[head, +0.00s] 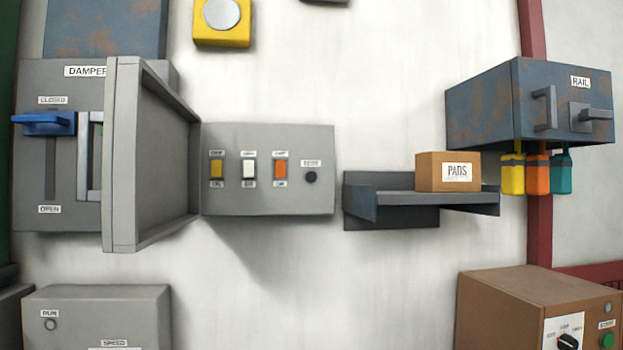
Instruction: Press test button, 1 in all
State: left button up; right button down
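A grey switch panel (268,200) is fixed on the white wall, left of the middle of the head view. At its right end a round black button (311,177) sits under a small label that seems to read TEST. To its left are three rocker switches: yellow (217,169), white (249,169) and orange (280,169). The panel's grey door (155,155) stands swung open on the left side. Nothing covers the button. Neither of my grippers shows.
A damper box (65,225) with a blue handle (45,123) stands left, partly behind the door. A brown box (505,293) stands lower right.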

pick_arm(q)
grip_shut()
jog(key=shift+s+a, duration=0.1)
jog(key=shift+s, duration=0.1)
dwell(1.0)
